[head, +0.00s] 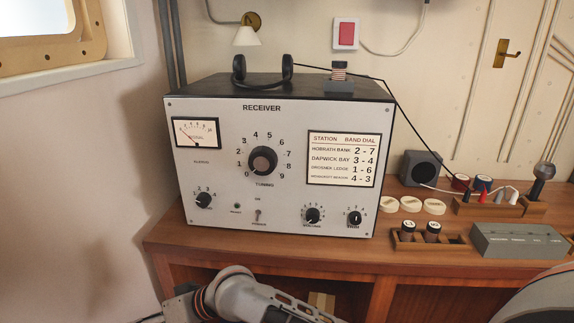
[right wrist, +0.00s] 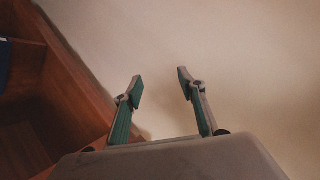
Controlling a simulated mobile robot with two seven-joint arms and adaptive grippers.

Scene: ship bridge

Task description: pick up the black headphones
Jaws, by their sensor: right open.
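The black headphones (head: 239,69) lie on top of the receiver (head: 250,107) in the head view, toward its left back, with both ear cups standing up. Their thin black cable runs right across the top and down toward the desk at the right. My right gripper (right wrist: 160,87) shows in the right wrist view, open and empty, with its two fingers apart in front of a pale wall. The headphones are not in that view. My left gripper's fingers are not visible; parts of my arms show along the bottom of the head view.
A striped cylinder on a dark block (head: 339,78) stands on the receiver, right of the headphones. The wooden desk (head: 390,250) holds a small speaker (head: 421,170), wooden racks and a grey box (head: 520,241). A wall lamp (head: 246,35) hangs above the headphones. A wooden edge (right wrist: 85,75) lies left of my right gripper.

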